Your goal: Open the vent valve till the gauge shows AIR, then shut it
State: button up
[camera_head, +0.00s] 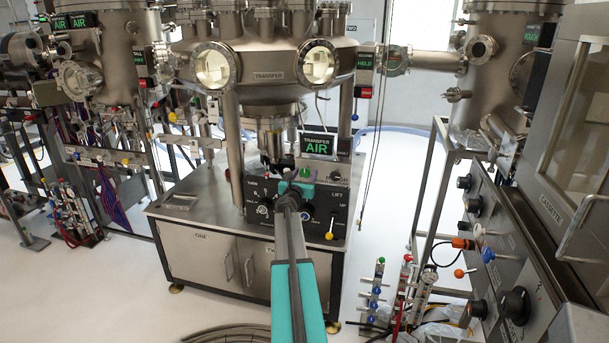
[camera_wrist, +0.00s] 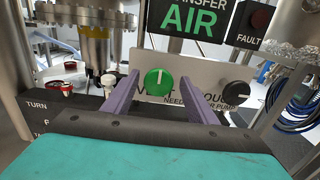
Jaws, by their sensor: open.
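The green vent valve knob (camera_wrist: 158,82) sits on a pale panel in the wrist view, its white mark pointing about straight up. The label under it is partly hidden. My gripper (camera_wrist: 158,86) is open, with one purple finger to each side of the knob and visible gaps to both. I cannot tell how deep the fingers reach around it. The TRANSFER gauge sign (camera_head: 317,146) reads AIR in green, and it also shows above the knob in the wrist view (camera_wrist: 189,18). In the head view my gripper (camera_head: 297,186) stands in front of the same panel and hides part of it.
A black rough pump knob (camera_wrist: 236,88) is right of the green one. A dark FAULT lamp (camera_wrist: 260,18) is above it. A TURN and LIFT panel (camera_head: 340,212) lies below the gripper. The CASSETTE chamber (camera_head: 562,195) stands close on the right. White floor is clear at left.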

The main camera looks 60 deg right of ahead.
jog(key=shift+d, duration=0.3)
